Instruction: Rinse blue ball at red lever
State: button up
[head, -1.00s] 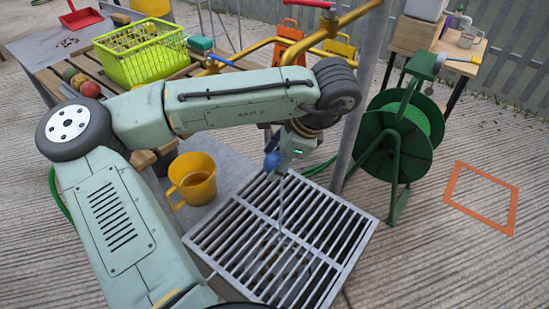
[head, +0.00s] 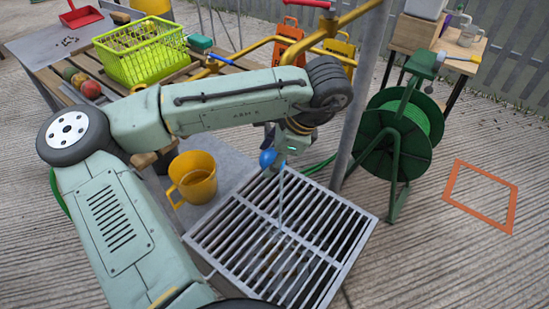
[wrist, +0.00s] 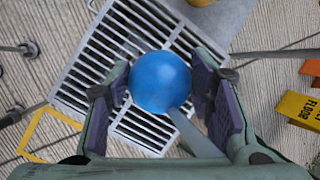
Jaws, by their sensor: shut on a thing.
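The blue ball (head: 267,159) is held in the air over the grey drain grate (head: 333,276). My gripper (wrist: 160,88) is shut on the ball, with a dark pad on each side of it in the wrist view (wrist: 160,82). A thin water stream (head: 281,205) falls to the grate beside the ball in the head view. In the wrist view the stream (wrist: 190,132) meets the ball's lower right edge. The red lever (head: 309,3) sits at the top edge on the yellow pipe (head: 352,17); the spout is hidden behind my arm.
A yellow mug (head: 193,178) stands left of the grate. A green crate (head: 140,68) is on the slatted table behind my arm. A grey post (head: 365,90) and a green hose reel (head: 395,135) stand at right. An orange square outline (head: 458,200) marks open ground.

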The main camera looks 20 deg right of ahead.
jog(key=s+a, duration=0.1)
jog(key=a, duration=0.6)
jog(key=shift+a+p, duration=0.25)
jog(key=shift+p, duration=0.2)
jog(key=shift+s, duration=0.1)
dwell(1.0)
jog(key=a+r+p, duration=0.3)
jog(key=a+r, duration=0.1)
jog(key=a, duration=0.1)
jog(key=shift+s+p, duration=0.4)
jog(key=shift+s, duration=0.05)
jog(key=shift+d, duration=0.1)
dwell(1.0)
